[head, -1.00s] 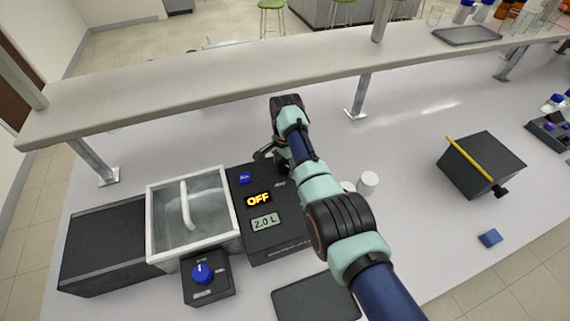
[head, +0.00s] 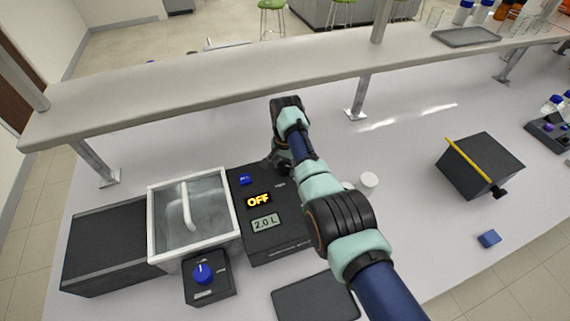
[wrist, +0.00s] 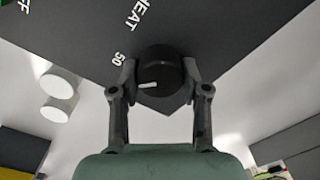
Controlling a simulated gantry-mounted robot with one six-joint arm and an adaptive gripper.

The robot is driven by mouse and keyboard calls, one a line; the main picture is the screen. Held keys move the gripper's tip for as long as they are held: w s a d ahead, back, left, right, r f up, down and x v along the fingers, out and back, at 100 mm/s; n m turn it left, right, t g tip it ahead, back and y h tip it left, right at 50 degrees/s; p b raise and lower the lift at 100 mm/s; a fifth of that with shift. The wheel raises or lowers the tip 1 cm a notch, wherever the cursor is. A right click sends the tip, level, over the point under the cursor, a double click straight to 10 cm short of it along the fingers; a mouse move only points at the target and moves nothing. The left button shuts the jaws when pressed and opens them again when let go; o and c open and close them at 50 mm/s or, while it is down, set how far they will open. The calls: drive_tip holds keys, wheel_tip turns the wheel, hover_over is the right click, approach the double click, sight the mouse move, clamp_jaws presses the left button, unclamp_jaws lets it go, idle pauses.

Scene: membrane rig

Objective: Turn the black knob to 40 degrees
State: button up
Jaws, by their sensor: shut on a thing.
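The black knob (wrist: 163,72) shows in the wrist view, with a white pointer mark on its lower left side. The printed labels "50" and "HEAT" are on the dark panel (wrist: 200,25) to its upper left. My gripper (wrist: 158,74) is shut on the knob, one finger on each side. In the head view my gripper (head: 278,161) is at the far right part of the black control unit (head: 290,238); the knob is hidden there by my gripper and arm. The unit's displays read "OFF" (head: 258,200) and "2.0 L" (head: 265,223).
A clear-walled tank (head: 205,225) stands left of the unit, with a blue dial box (head: 208,285) in front. White cups (head: 369,180) stand right of my arm. A shelf (head: 250,82) spans the back. A dark box with a yellow strip (head: 484,166) is at right.

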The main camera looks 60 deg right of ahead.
sight(285, 165)
drive_tip(key=n, duration=0.5)
drive_tip(key=shift+n, duration=0.7)
drive_tip(key=o, duration=1.1)
drive_tip(key=shift+o, duration=0.2)
drive_tip(key=shift+r, duration=0.15)
wheel_tip(285, 165, up, 12)
